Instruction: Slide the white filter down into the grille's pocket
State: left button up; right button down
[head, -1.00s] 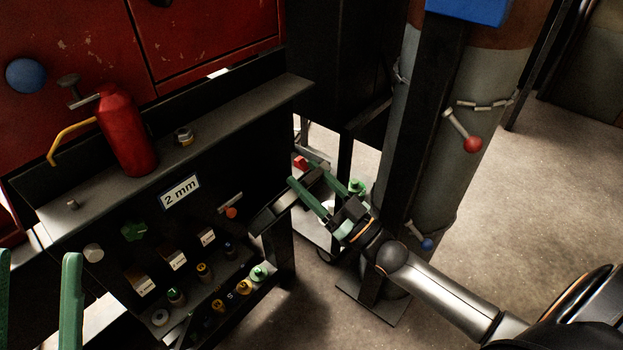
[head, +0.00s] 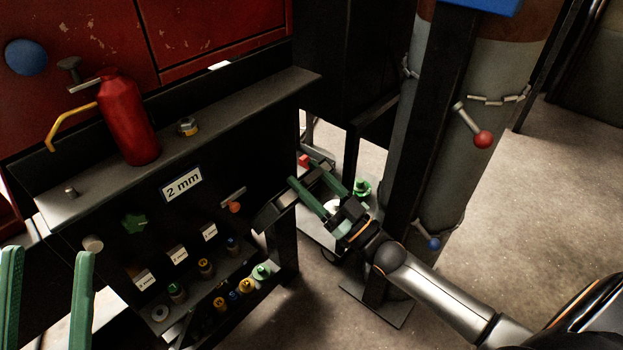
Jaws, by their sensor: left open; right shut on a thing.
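My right gripper (head: 306,175) reaches in from the right, its green fingers apart with a small dark thing (head: 311,180) between their tips. It is shut on that thing, whose shape is hard to tell. A small white patch (head: 332,205) shows between the fingers near the palm; I cannot tell whether it is the white filter or something on the low stand behind. No grille or pocket can be made out for certain. My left gripper (head: 48,252) is at the lower left, its two green fingers wide apart and empty.
A dark rack (head: 240,140) with a "2 mm" label (head: 182,183) and several small coloured parts fills the left. A red oil can (head: 128,120) and a nut (head: 188,126) stand on its top. A grey column (head: 455,150) stands just right of the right gripper. Floor is open further right.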

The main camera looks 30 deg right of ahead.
jog(key=shift+w+a+f+b, duration=0.15)
jog(key=shift+w+f+b, duration=0.2)
jog(key=shift+f+b, duration=0.3)
jog(key=shift+c, duration=2.4)
grip_release()
jog(key=o, duration=0.4)
jog(key=shift+f, duration=0.1)
jog(key=shift+o, duration=0.2)
jog(key=shift+f, duration=0.1)
jog(key=shift+s, duration=0.1)
jog(key=p+v, duration=0.3)
jog(key=v, duration=0.9)
